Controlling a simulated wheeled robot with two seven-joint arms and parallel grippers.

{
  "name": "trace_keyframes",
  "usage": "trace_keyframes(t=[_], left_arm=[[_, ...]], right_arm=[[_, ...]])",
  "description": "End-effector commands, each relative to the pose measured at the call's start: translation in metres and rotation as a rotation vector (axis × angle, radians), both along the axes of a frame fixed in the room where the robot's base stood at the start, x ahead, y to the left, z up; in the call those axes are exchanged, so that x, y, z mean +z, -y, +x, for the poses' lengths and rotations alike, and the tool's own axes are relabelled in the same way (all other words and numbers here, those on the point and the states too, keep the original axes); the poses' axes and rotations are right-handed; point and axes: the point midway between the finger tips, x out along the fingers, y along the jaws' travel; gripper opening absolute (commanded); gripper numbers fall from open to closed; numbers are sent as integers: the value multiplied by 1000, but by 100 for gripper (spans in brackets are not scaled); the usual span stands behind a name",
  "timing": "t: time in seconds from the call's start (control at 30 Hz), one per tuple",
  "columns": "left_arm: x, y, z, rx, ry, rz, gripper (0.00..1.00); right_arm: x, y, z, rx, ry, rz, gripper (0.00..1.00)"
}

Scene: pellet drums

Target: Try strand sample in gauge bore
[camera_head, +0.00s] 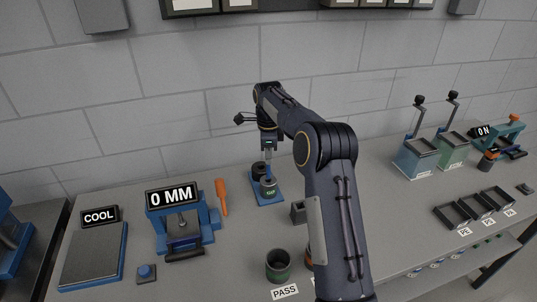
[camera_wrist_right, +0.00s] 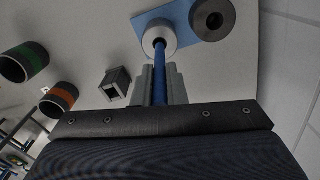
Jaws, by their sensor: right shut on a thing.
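My right gripper (camera_head: 267,158) points down over the gauge on the back part of the bench. It is shut on a blue strand sample, which shows between the fingers in the right wrist view (camera_wrist_right: 160,80). The gauge has a blue base plate (camera_head: 265,201) with two bored cylinders. The other bore (camera_wrist_right: 213,20) is empty. My left gripper is not in view.
An orange-handled tool (camera_head: 221,197) lies left of the gauge, beside a blue device with a 0 MM display (camera_head: 172,195). A dark cup (camera_head: 279,266) stands behind the PASS label. A small square holder (camera_head: 298,212) stands near my right arm. Bins and trays occupy the right.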

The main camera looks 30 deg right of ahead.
Motion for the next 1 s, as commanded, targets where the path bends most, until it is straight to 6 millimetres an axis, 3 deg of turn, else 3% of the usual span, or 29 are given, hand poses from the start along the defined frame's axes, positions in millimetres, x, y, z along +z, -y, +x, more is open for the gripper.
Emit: trace_keyframes(t=[1.0], left_arm=[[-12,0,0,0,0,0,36]], right_arm=[[-22,0,0,0,-1,0,0]])
